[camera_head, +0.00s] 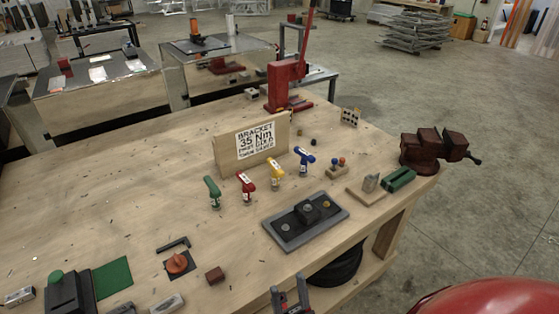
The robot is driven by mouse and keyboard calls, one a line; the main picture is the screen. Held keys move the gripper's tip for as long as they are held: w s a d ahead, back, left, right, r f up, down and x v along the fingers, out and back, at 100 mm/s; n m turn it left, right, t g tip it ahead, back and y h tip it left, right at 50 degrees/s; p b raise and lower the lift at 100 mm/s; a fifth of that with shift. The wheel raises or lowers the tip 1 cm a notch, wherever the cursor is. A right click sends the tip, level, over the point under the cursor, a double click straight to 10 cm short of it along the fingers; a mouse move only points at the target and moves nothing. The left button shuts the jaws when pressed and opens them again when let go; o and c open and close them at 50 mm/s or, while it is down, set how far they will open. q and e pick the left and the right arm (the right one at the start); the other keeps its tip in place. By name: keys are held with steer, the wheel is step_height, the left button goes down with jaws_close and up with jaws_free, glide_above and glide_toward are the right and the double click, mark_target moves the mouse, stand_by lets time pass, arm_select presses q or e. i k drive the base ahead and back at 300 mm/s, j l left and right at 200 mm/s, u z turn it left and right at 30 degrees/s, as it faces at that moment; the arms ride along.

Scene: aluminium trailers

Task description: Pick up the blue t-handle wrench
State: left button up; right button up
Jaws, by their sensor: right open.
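The blue t-handle wrench (304,156) stands upright on the wooden workbench, at the right end of a row of t-handle wrenches. To its left stand the yellow (275,172), red (245,182) and green (212,188) ones. My right gripper (288,286) shows at the bottom edge, its two fingers apart and nothing between them. It is well in front of the blue wrench, with the grey tray lying between them. My left gripper is not in view.
A grey tray (273,232) with a dark block lies in front of the wrenches. A wooden sign board (225,152) stands behind them. A red press (283,87) is at the back, a dark red vise (420,149) at the right edge. The bench's left middle is mostly clear.

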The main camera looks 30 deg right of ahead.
mark_target(306, 156)
steer(key=l+u, duration=0.4)
steer(key=l, duration=0.2)
steer(key=l+u, duration=0.35)
steer(key=l, duration=0.2)
steer(key=k, duration=0.05)
